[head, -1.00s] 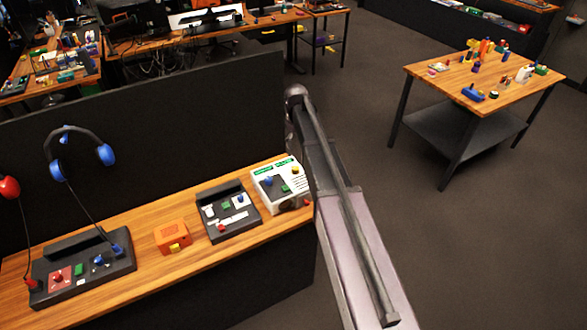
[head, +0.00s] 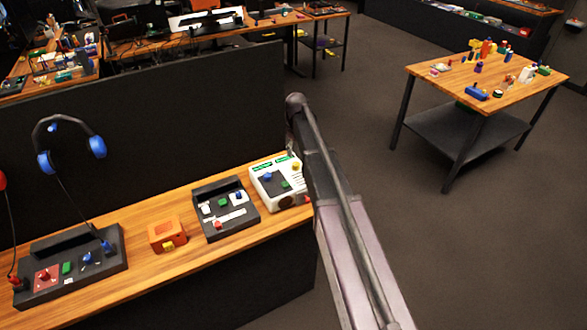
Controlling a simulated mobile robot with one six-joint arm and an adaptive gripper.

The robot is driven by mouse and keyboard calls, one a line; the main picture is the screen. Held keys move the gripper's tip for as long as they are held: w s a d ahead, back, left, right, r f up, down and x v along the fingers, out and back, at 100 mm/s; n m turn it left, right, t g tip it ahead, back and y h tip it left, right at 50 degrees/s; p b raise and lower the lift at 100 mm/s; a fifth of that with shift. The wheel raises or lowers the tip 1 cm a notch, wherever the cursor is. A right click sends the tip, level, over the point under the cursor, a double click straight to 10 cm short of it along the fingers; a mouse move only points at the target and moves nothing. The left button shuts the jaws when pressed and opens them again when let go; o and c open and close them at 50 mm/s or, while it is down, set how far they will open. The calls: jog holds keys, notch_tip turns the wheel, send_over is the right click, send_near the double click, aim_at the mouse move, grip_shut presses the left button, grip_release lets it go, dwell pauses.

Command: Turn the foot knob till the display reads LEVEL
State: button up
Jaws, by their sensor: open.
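The white trackball panel (head: 258,187) stands at the right end of the wooden bench, close to my arm. Two small green strips (head: 263,170) show along its top, but any text is too small to read.
Left of the panel on the bench (head: 110,305) are a dark control box (head: 228,228), an orange box (head: 166,232) and a larger dark console (head: 95,283). Blue headphones (head: 98,147) are in front of the dark partition (head: 190,115). A wooden table (head: 430,80) with small items stands at right, with open floor around it.

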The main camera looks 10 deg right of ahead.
aim_at(296, 164)
jog(key=shift+f+b, duration=3.15)
jog(key=shift+f, duration=0.3)
